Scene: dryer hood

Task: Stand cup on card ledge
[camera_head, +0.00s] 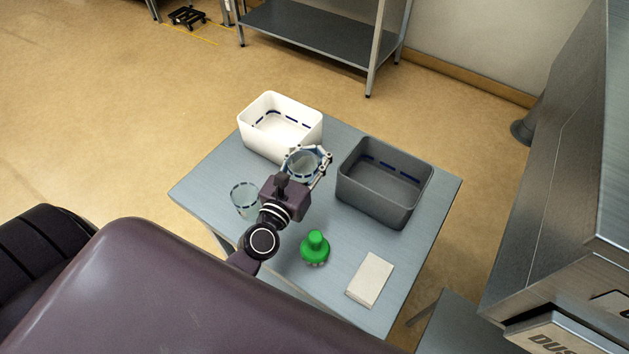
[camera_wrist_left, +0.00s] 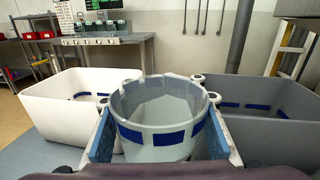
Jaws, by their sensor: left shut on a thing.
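A clear cup with a band of blue dashes (camera_head: 304,164) is between the fingers of my left gripper (camera_head: 306,166), above the back middle of the table. The gripper is shut on it, one finger on each side. In the left wrist view the cup (camera_wrist_left: 155,112) looks upright and empty, with the blue finger pads against its sides. A second clear cup with blue dashes (camera_head: 244,196) stands on the table, left of my arm. A pale ledge lettered "DUS", cut off by the frame (camera_head: 556,338), shows at the lower right; I cannot tell whether it is the card ledge. My right gripper is out of view.
A white bin (camera_head: 268,140) and a dark grey bin (camera_head: 365,200) stand on the grey table (camera_head: 205,188), either side of the held cup. A green knobbed object (camera_head: 315,247) and a cream block (camera_head: 371,279) lie near the front. A steel hood (camera_head: 545,200) rises at the right.

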